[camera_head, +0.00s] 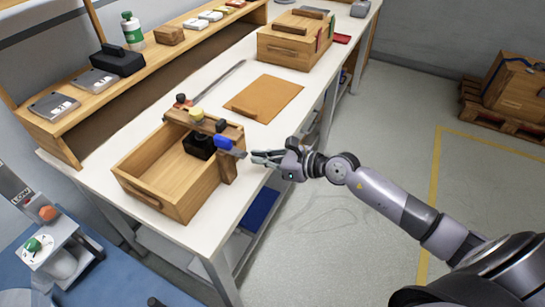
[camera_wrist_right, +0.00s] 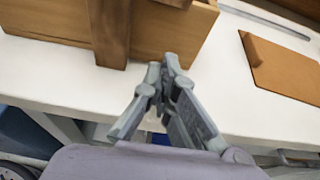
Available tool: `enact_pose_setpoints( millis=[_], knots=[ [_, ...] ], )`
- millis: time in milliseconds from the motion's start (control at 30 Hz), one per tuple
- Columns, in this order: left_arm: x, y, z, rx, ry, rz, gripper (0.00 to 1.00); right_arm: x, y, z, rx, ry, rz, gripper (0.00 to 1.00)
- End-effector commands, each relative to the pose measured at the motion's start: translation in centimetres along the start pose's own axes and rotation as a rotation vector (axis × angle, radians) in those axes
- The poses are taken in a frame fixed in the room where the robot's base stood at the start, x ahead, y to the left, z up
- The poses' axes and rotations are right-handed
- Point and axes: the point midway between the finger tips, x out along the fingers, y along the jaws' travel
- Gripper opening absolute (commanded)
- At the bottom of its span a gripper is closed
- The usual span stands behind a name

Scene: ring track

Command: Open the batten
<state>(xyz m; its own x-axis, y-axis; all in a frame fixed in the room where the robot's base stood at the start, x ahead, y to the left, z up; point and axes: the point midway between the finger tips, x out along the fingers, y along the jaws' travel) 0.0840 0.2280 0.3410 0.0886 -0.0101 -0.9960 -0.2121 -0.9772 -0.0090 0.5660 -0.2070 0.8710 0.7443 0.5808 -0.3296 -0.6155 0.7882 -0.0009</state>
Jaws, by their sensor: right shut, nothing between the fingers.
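An open wooden box (camera_head: 160,190) stands on the white workbench. A wooden batten (camera_head: 188,121) lies across its far end, with a yellow knob (camera_head: 196,114) and dark knobs near it. A blue piece (camera_head: 230,146) sticks out at the box's right side, above a vertical wooden post (camera_head: 228,168). The box wall (camera_wrist_right: 160,35) and post (camera_wrist_right: 110,30) also show in the right wrist view. My right gripper (camera_head: 257,157) is shut and empty, just right of the blue piece; its fingertips (camera_wrist_right: 168,68) are close to the box wall. My left gripper is out of view.
A brown board (camera_head: 264,98) lies on the bench behind my right gripper. Another wooden box (camera_head: 290,45) stands farther back. A shelf with a black case (camera_head: 117,61) and a green-white bottle (camera_head: 132,30) runs along the left. Open floor lies right of the bench.

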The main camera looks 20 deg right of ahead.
Motion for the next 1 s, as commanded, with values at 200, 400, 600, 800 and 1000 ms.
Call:
enact_pose_setpoints(
  millis=[200, 400, 600, 800, 1000],
  knots=[
    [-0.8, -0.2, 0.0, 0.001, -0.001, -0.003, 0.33, 4.1, 0.0, 0.8, 0.001, -0.004, 0.000, 0.00],
    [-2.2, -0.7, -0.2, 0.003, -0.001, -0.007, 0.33, 2.9, 0.0, 3.3, 0.000, -0.001, 0.000, 0.00],
    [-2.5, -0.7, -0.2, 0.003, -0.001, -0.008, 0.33, 2.6, 0.0, 3.8, 0.001, 0.000, 0.000, 0.00],
    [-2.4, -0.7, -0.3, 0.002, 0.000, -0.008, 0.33, 2.6, 0.0, 3.8, 0.001, 0.000, 0.000, 0.00],
    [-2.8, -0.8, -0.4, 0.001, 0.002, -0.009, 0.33, 2.6, -0.1, 4.1, 0.001, 0.005, 0.000, 0.00]
  ],
)
